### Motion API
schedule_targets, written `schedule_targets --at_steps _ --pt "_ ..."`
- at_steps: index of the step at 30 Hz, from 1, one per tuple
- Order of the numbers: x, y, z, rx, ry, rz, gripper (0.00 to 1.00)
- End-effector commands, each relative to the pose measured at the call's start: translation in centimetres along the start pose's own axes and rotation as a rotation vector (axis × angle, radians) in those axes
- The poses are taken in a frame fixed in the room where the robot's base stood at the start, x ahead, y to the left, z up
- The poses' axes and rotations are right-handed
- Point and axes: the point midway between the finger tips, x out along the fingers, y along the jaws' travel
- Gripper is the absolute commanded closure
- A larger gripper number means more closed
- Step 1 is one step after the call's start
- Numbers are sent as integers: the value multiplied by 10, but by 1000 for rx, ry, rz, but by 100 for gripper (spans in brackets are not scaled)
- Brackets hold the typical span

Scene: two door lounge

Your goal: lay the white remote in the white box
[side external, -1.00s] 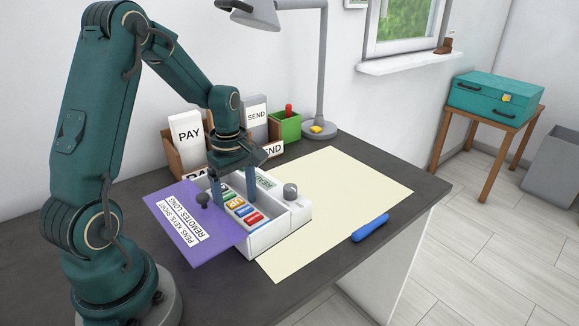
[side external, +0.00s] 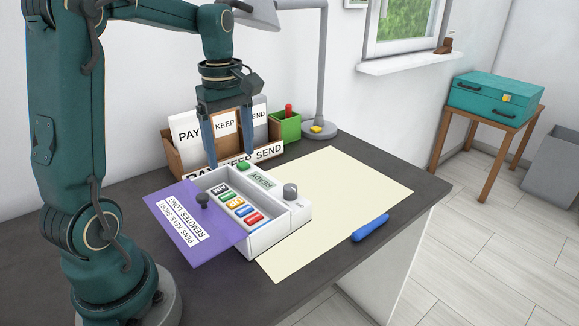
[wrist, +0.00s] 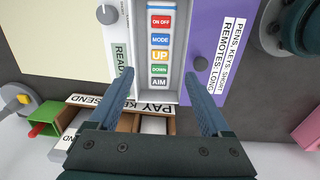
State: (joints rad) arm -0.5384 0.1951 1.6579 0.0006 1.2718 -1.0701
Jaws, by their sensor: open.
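The white remote (side external: 238,207), with several coloured buttons, lies face up in the long left compartment of the white box (side external: 268,238). In the wrist view the remote (wrist: 160,45) lies lengthwise between the walls of the box (wrist: 136,22). A purple lid (side external: 183,226) with a dark knob and a label lies against the box's left side; it also shows in the wrist view (wrist: 212,25). My gripper (side external: 229,160) is open and empty, raised above the box's far end. In the wrist view its fingertips (wrist: 159,76) are apart, with nothing between them.
A letter rack (side external: 180,163) with cards and a green pot (side external: 286,127) stand behind the box. A lamp (side external: 320,75) rises at the back. A cream mat (side external: 345,190) with a blue pen (side external: 370,228) near its edge leaves free room to the right.

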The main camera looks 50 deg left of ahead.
Motion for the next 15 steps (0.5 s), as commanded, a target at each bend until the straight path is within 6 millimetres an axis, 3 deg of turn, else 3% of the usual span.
schedule_targets --at_steps 8,15 --pt "-24 -29 68 621 105 162 18" --pt "-22 -70 117 1226 250 310 18"
